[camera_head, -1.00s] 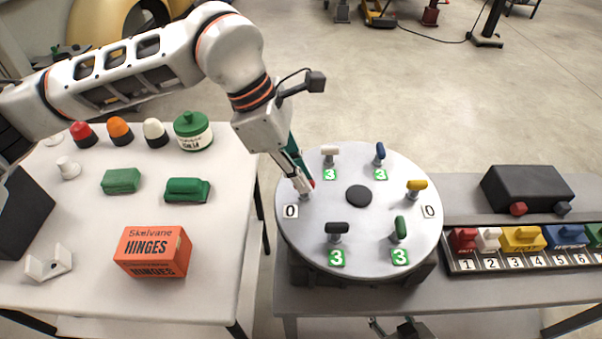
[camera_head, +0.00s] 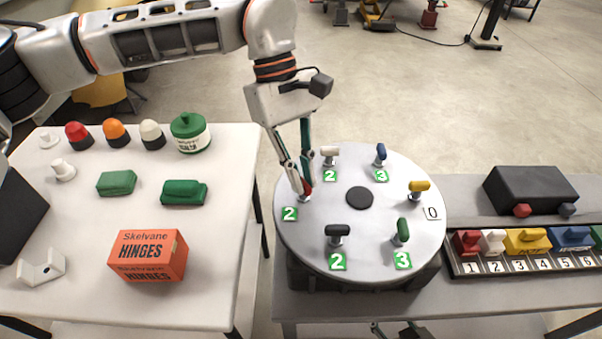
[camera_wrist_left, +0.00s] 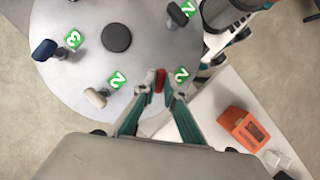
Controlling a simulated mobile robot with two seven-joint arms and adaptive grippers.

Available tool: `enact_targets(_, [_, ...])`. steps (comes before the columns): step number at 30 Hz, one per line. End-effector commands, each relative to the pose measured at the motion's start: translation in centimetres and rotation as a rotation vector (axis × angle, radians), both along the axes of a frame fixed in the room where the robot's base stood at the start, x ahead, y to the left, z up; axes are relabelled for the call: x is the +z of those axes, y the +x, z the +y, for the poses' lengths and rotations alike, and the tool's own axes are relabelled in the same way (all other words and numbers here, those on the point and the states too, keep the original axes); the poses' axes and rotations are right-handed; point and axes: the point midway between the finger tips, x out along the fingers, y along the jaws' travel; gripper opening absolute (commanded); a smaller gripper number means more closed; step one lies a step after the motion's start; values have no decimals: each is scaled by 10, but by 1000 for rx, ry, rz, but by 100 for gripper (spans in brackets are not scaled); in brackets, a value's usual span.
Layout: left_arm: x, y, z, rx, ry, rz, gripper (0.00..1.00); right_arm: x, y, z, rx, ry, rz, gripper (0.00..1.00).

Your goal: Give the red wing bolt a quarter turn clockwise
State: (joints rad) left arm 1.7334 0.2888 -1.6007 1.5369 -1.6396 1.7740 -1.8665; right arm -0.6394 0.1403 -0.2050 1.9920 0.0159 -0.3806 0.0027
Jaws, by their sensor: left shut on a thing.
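The round grey disc (camera_head: 360,240) carries several wing bolts around its black centre. The red wing bolt (camera_head: 306,188) stands at the disc's left edge, largely hidden by my left gripper (camera_head: 304,190). That gripper comes down from above and is shut on the red bolt. In the left wrist view the red head (camera_wrist_left: 159,80) shows between the fingertips (camera_wrist_left: 162,82). The label beside it (camera_head: 289,214) reads a green 2.
White (camera_head: 329,155), blue (camera_head: 380,153), yellow (camera_head: 419,187), green (camera_head: 402,229) and black (camera_head: 338,232) bolts stand around the disc. A numbered rack (camera_head: 500,267) and dark box (camera_head: 531,188) are right. The left table holds an orange hinges box (camera_head: 148,255).

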Motion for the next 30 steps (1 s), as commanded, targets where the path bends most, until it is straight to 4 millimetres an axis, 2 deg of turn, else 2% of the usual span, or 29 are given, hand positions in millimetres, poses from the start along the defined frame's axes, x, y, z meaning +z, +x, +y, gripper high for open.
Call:
enact_targets(15, [2, 2, -3, -422, 1, -3, 0, 3, 2, 0, 0, -1, -6, 40])
enact_targets(30, [1, 2, -3, -566, -1, -3, 0, -1, -1, 1, 1, 2, 4, 40])
